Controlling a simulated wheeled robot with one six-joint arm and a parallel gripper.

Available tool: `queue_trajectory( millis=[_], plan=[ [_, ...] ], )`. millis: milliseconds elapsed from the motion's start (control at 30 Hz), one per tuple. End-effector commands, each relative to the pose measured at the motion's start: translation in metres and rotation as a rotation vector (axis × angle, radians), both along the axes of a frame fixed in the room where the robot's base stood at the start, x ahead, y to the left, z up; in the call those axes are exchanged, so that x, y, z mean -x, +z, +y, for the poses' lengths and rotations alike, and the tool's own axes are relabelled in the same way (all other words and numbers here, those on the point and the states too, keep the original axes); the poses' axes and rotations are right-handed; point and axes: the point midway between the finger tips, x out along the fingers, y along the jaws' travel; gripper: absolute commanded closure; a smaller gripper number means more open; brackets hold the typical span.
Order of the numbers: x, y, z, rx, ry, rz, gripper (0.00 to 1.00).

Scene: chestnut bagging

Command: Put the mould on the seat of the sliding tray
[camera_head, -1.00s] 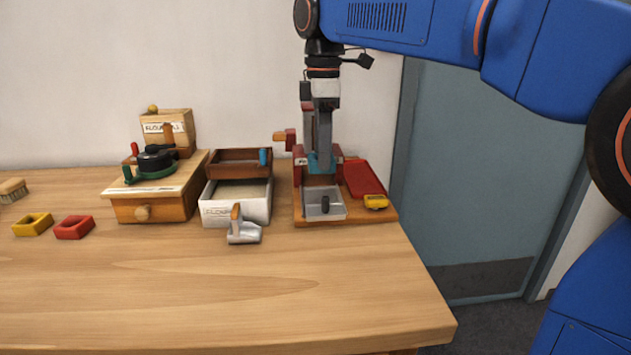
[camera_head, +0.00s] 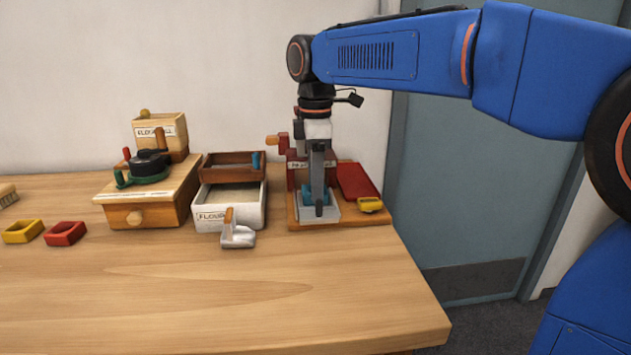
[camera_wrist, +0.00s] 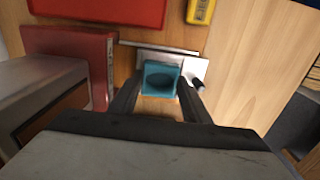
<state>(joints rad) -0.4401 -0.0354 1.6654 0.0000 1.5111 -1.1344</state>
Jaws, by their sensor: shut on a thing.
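The teal mould (camera_head: 306,196) is a small square block with a round hollow, seen from above in the wrist view (camera_wrist: 160,77). My gripper (camera_head: 316,200) is shut on it, with one finger on each side in the wrist view (camera_wrist: 158,92). The grey metal sliding tray (camera_head: 328,217) lies at the front of the wooden press base. The mould is over the tray, low and close to it. I cannot tell whether they touch. The tray's plate and dark knob show beside the mould in the wrist view (camera_wrist: 191,68). The seat is hidden.
The red press body (camera_head: 298,172) stands behind the tray. A red sloped panel (camera_head: 357,181) and a yellow block (camera_head: 370,205) are to the right. A flour box (camera_head: 228,216), a metal scoop (camera_head: 238,238) and yellow and red moulds (camera_head: 65,233) lie left. The table front is clear.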

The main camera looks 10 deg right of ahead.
Motion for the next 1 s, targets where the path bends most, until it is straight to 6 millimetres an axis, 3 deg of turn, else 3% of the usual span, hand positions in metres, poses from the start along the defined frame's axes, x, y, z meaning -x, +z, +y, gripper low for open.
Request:
queue_trajectory(
  millis=[33, 100, 533, 1000],
  plan=[
    [0.000, 0.000, 0.000, 0.000, 0.000, 0.000, 0.50],
    [0.000, 0.000, 0.000, 0.000, 0.000, 0.000, 0.38],
    [0.000, 0.010, 0.000, 0.000, 0.000, -0.001, 0.38],
    [-0.001, 0.093, 0.000, -0.001, 0.000, -0.002, 0.38]
  ],
)
